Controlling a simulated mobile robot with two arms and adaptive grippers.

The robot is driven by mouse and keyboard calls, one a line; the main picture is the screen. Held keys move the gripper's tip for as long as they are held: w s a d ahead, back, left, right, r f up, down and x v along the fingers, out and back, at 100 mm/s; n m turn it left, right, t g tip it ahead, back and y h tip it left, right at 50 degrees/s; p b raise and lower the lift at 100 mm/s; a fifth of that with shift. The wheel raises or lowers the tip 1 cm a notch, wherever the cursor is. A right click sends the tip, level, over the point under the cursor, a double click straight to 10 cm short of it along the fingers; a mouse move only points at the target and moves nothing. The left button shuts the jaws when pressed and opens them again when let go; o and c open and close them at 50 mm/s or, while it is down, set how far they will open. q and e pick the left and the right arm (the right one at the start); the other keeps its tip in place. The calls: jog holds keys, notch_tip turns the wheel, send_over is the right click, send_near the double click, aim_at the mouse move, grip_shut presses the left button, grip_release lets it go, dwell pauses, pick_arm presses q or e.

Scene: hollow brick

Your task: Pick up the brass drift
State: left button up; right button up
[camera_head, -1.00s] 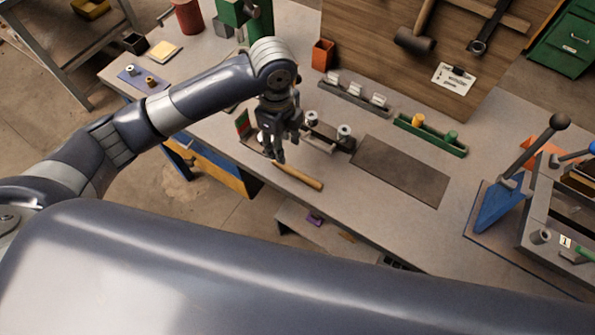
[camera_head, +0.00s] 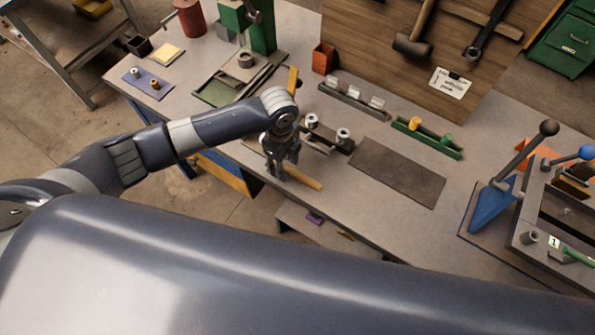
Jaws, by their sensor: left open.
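A tan, brass-coloured rod (camera_head: 305,181), which looks like the brass drift, lies on the workbench (camera_head: 345,218) near its front edge. My left gripper (camera_head: 276,174) points down at the rod's left end, with its jaws open. The fingers hide that end of the rod, and I cannot tell whether they touch it. My right gripper is not in view.
A dark holder with two metal cylinders (camera_head: 328,134) stands just behind the rod. A dark mat (camera_head: 397,172) lies to the right. A green rack (camera_head: 427,137) and a grey rack (camera_head: 353,102) stand farther back. A blue lever fixture (camera_head: 492,206) is at the right.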

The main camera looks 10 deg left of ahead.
pick_arm(q)
jog(key=shift+f, duration=0.1)
jog(key=shift+c, duration=0.6)
grip_shut()
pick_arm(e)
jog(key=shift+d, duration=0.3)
